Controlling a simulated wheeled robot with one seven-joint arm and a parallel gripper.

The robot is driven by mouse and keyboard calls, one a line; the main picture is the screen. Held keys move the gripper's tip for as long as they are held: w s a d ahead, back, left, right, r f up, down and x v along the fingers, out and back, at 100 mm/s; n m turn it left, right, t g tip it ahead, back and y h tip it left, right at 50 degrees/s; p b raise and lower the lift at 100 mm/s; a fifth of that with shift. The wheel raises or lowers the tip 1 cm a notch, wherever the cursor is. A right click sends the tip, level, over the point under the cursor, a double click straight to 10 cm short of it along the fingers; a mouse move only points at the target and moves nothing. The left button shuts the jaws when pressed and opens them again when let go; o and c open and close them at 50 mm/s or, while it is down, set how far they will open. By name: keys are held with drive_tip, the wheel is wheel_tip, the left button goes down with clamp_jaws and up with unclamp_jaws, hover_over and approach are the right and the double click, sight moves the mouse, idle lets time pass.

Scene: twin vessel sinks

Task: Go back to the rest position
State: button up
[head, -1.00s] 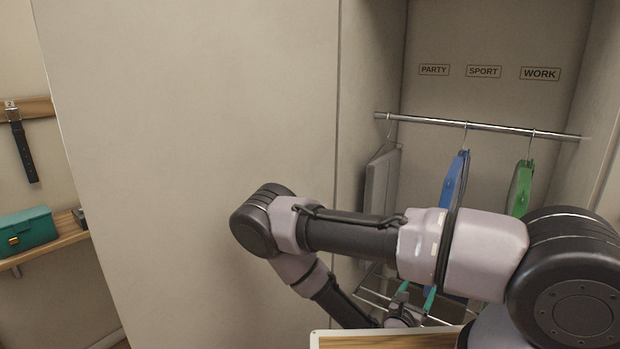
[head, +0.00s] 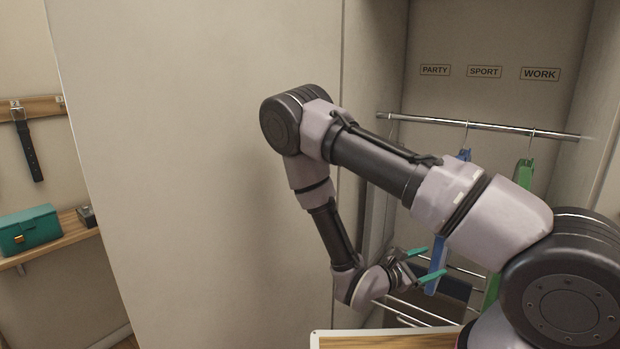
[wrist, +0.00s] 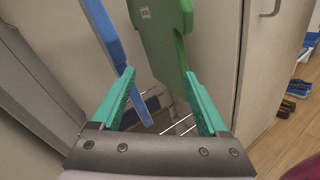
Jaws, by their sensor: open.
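My gripper (head: 425,265) is open and empty, with its teal fingers apart in front of the lower part of the wardrobe. The open fingers also show in the wrist view (wrist: 160,105). In the head view one finger overlaps the lower part of the blue hanging garment (head: 437,252); I cannot tell if they touch. In the wrist view the blue garment (wrist: 112,50) is just beyond the left finger and the green garment (wrist: 163,45) is beyond the right finger. My raised arm hides much of the hanging garments in the head view.
A metal rail (head: 490,127) crosses the wardrobe under the labels PARTY, SPORT and WORK. Lower metal bars (head: 405,312) are near my gripper. A large pale panel (head: 200,180) stands left of my arm. A wood-topped surface (head: 390,341) is in front. Shoes (wrist: 292,98) sit at right.

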drive_tip(key=s+a+r+m+y, duration=0.2)
drive_tip(key=s+r+m+y, duration=0.2)
drive_tip(key=r, duration=0.9)
drive_tip(key=s+a+r+m+y, duration=0.2)
drive_tip(key=s+r+m+y, duration=0.2)
drive_tip(key=r+m+y, duration=0.3)
drive_tip(key=s+a+r+m+y, duration=0.1)
drive_tip(key=s+r+m+y, duration=0.2)
drive_tip(key=r+m, duration=0.9)
wheel_tip(320, 180, up, 8)
drive_tip(key=y, duration=0.3)
drive_tip(key=shift+s+a+f+y, duration=0.25)
drive_tip(key=shift+s+a+y, duration=0.05)
drive_tip(key=shift+s+a, duration=0.1)
